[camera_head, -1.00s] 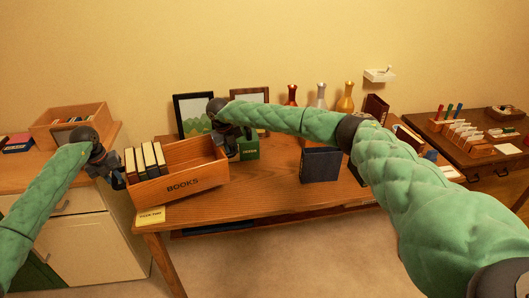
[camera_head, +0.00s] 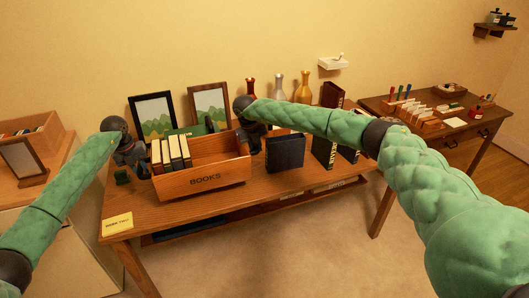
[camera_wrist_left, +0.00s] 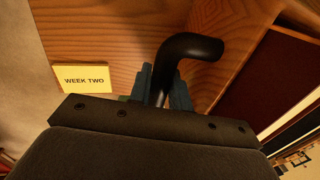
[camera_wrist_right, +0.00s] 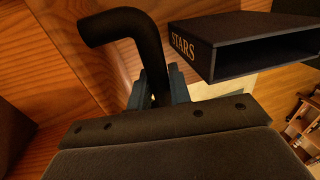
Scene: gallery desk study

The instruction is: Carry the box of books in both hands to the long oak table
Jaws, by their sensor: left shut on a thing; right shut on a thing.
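The wooden box of books (camera_head: 205,181), lettered BOOKS, is upright over the left part of the long wooden table (camera_head: 300,195). Several pale-topped books (camera_head: 171,152) stand in its left part; its right part looks empty. My left gripper (camera_head: 139,170) is at the box's left end, shut on a dark bent handle (camera_wrist_left: 190,47). My right gripper (camera_head: 254,142) is at the right end, shut on the other dark handle (camera_wrist_right: 122,24). I cannot tell whether the box's underside touches the tabletop.
A yellow WEEK TWO card (camera_head: 117,224) lies at the table's front left corner. A dark STARS case (camera_head: 285,152) stands close right of the box. Framed pictures (camera_head: 210,108) and vases (camera_head: 305,88) stand behind. A cabinet (camera_head: 60,245) is left, another desk (camera_head: 450,130) right.

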